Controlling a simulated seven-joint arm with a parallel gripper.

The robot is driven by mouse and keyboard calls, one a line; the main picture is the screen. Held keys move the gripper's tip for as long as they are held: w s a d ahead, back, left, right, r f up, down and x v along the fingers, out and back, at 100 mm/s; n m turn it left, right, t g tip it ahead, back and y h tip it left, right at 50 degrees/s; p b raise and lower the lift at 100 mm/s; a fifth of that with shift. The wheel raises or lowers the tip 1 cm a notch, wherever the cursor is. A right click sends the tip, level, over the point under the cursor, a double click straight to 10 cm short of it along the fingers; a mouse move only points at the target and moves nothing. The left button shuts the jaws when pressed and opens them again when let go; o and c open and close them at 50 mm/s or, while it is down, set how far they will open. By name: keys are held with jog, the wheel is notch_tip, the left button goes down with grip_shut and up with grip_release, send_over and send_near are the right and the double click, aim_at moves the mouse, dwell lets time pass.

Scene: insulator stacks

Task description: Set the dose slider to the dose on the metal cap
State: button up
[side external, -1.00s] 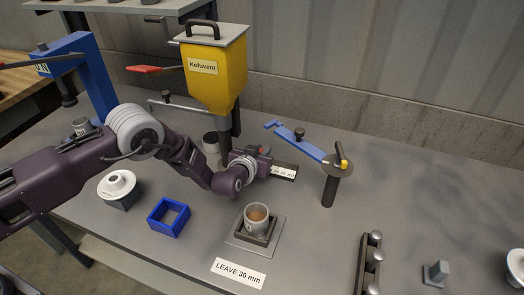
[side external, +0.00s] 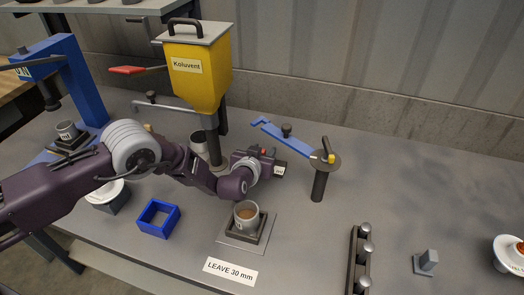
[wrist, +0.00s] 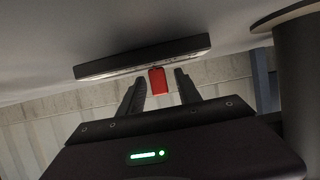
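The red slider knob (wrist: 158,80) shows in the wrist view below a dark bar (wrist: 145,58) with a pale marked strip. My gripper (wrist: 160,85) has its two fingers apart, one on each side of the knob, with narrow gaps. In the side view my gripper (side external: 277,167) is beside the hopper post and hides most of the scale (side external: 281,170); its figures cannot be read. A grey metal cap (side external: 246,212) with brown contents stands upright in a dark square holder in front of my gripper. Its label is too small to read.
The yellow hopper (side external: 195,75) stands behind my gripper. A blue arm on a post (side external: 318,183) is to the right. A blue square frame (side external: 157,218), a "LEAVE 30 mm" card (side external: 230,271) and a dark rack (side external: 361,258) are in front.

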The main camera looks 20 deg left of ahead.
dwell(0.3)
jog(key=a, duration=0.3)
jog(key=shift+w+a, duration=0.1)
jog(key=shift+a, duration=0.15)
jog(key=shift+s+a+r, duration=0.2)
jog(key=shift+s+a, duration=0.05)
jog(key=shift+s, duration=0.4)
jog(key=v, duration=0.3)
jog(key=r+v, duration=0.1)
jog(key=v, duration=0.2)
jog(key=shift+d, duration=0.1)
jog(key=s+a+r+g+h, duration=0.1)
jog(key=s+a+r+g, duration=0.2)
jog(key=s+r, duration=0.3)
jog(key=s+a+r+m+g, duration=0.1)
jog(key=s+a+r+g, duration=0.2)
jog(key=s+r, duration=0.4)
notch_tip(320, 180, up, 8)
jog(key=shift+s+a+r+h, duration=0.2)
jog(key=shift+a+h, duration=0.2)
jog(key=shift+a, duration=0.3)
